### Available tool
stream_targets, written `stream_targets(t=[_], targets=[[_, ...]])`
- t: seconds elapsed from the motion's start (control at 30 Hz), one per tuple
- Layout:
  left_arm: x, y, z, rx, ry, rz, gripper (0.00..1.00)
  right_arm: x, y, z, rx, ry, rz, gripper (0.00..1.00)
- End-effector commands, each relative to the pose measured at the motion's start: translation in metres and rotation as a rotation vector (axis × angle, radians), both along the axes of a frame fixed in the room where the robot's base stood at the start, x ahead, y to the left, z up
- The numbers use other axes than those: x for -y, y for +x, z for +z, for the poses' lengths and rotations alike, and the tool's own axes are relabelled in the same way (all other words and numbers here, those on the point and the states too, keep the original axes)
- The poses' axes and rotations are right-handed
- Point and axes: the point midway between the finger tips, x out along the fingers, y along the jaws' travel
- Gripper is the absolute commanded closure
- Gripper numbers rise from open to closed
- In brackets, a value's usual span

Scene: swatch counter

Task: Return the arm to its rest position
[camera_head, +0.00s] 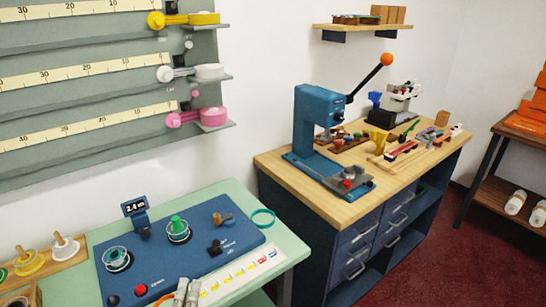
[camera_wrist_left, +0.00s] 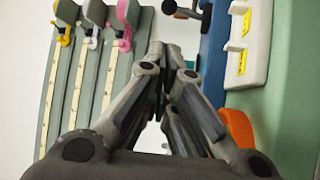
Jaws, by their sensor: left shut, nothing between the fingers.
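My left gripper (camera_head: 187,290) shows at the bottom edge of the head view, in front of the blue winding machine (camera_head: 200,252) on the pale green table. Only its grey fingers show there; the rest of the arm is out of frame. In the left wrist view the fingers of my left gripper (camera_wrist_left: 172,52) are shut with nothing between them. My right gripper is not in view.
The green table (camera_head: 232,197) holds a display, spools, a teal ring and a label strip (camera_head: 240,277). A grey wall rack (camera_head: 110,92) with scales stands behind. At right is a wooden-topped bench (camera_head: 290,185) with a blue lever press (camera_head: 312,115). Red floor lies beyond.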

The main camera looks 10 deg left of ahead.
Motion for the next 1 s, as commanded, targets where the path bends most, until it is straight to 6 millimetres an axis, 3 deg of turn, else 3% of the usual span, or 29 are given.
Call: stream_targets(t=[0.17,0.37,0.53,0.77,1.0], targets=[[0.013,0.005,-0.004,-0.062,0.051,-0.039,1.00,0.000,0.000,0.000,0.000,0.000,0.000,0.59],[0.056,0.012,-0.020,-0.272,0.248,-0.175,1.00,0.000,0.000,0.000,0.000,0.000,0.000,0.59],[0.089,0.002,-0.040,-0.474,0.474,-0.312,1.00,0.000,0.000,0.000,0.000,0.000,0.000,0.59],[0.114,-0.033,-0.065,-0.733,0.786,-0.500,1.00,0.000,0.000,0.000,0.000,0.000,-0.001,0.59],[0.113,-0.088,-0.080,-0.989,1.085,-0.698,1.00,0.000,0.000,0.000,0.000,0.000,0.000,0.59]])
